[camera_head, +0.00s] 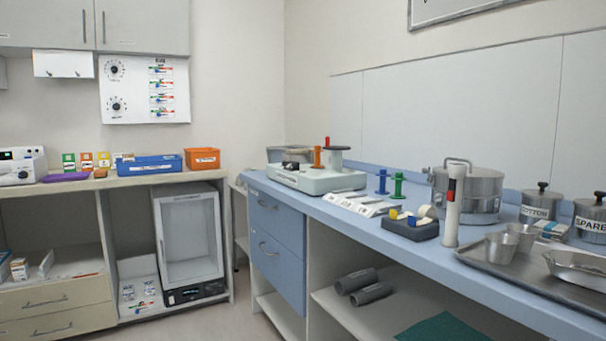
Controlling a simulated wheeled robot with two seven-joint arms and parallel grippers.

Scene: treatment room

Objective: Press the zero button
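I cannot make out a button marked zero in the head view. A pale device (318,179) sits at the far end of the blue counter, with an orange upright and a dark-topped spool on it; its front is too small to read. A white device (22,171) with a dark display and a round knob stands at the far left on the other counter; its markings are unreadable. A glass-fronted cabinet (190,238) below has a dark control strip (195,291) with small lit marks. Neither of my grippers is in view.
The blue counter (400,236) carries white trays, a dark block, a white cylinder (453,212), a large steel pot (468,192) and a steel tray (510,275) with cups. Blue (150,165) and orange bins (202,158) stand on the left counter. Some floor shows at the lower middle.

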